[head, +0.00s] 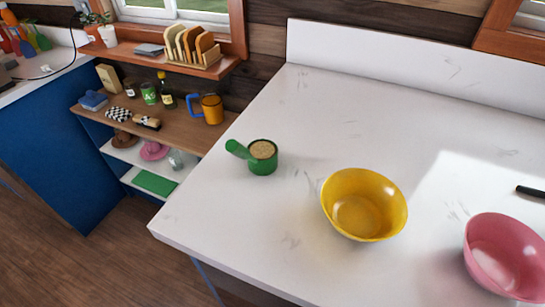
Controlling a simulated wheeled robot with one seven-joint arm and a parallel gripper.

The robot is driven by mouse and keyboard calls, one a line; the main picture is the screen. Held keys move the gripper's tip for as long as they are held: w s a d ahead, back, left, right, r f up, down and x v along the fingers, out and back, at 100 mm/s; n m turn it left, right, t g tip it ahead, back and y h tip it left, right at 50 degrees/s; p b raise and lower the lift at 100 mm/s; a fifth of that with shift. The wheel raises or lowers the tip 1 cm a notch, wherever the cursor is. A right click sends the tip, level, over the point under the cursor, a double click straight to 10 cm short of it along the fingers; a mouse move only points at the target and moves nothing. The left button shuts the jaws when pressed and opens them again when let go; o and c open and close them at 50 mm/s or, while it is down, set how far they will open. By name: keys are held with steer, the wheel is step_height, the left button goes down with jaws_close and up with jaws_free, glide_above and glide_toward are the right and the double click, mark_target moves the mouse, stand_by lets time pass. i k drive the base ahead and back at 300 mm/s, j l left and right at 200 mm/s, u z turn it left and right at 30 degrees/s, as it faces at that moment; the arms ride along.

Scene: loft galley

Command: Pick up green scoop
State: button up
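The green scoop (262,166) stands upright on the white countertop (300,125), near its left edge. It has a round cup filled with a tan, grainy substance. Its short handle points to the upper left, toward the counter's edge. My gripper is not in view, and nothing touches the scoop.
A yellow bowl (364,205) stands right of the scoop, nearer the front. A pink bowl (504,256) is at the lower right. A dark object (530,191) lies at the right edge. Shelves (185,130) with jars and a mug are left. Counter behind the scoop is clear.

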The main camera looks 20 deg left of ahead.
mark_target(261, 154)
steer(key=j, duration=0.7)
steer(key=k+j, duration=0.1)
steer(key=j, duration=0.6)
